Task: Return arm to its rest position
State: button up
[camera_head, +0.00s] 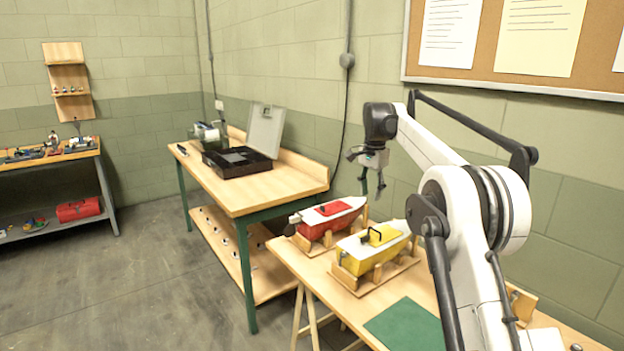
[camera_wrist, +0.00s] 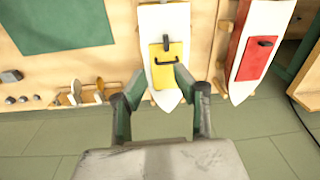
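My white arm (camera_head: 440,150) reaches up and over the right-hand table, in front of the wall. My gripper (camera_head: 373,191) points down, above and behind the yellow boat and right of the red boat. In the wrist view my gripper (camera_wrist: 160,76) has its two fingers apart, with nothing between them. The yellow-hatched boat (camera_head: 374,246) sits on a wooden cradle; it also shows beyond the fingers in the wrist view (camera_wrist: 163,22). The red boat (camera_head: 326,220) sits on a cradle to its left, and on the right of the wrist view (camera_wrist: 262,50).
A green mat (camera_head: 406,326) lies on the right-hand table. A workbench (camera_head: 238,196) at left holds an open black case (camera_head: 237,162). A pinboard (camera_head: 500,85) hangs on the wall behind my arm. A shelf unit (camera_head: 50,156) stands far left. Floor at left is clear.

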jog(key=s+r+n+t, duration=0.15)
jog(key=s+r, duration=0.25)
jog(key=s, duration=0.5)
jog(key=s+r+n+t, duration=0.1)
jog(key=s+r+n, duration=0.15)
jog(key=s, duration=0.55)
jog(key=s+r+n+t, duration=0.1)
jog(key=s+r, duration=0.3)
jog(key=s, duration=0.5)
jog(key=s+f+n+t, duration=0.1)
jog(key=s+f, duration=0.4)
jog(key=s, duration=0.4)
jog(key=s+f+n+t, duration=0.1)
jog(key=s+f+n, duration=0.1)
jog(key=s+f, duration=0.3)
jog(key=s+a+f+n+t, duration=0.1)
jog(key=s+f, duration=0.3)
jog(key=s, duration=1)
jog(key=shift+f+n, duration=0.4)
jog(key=shift+n, duration=0.2)
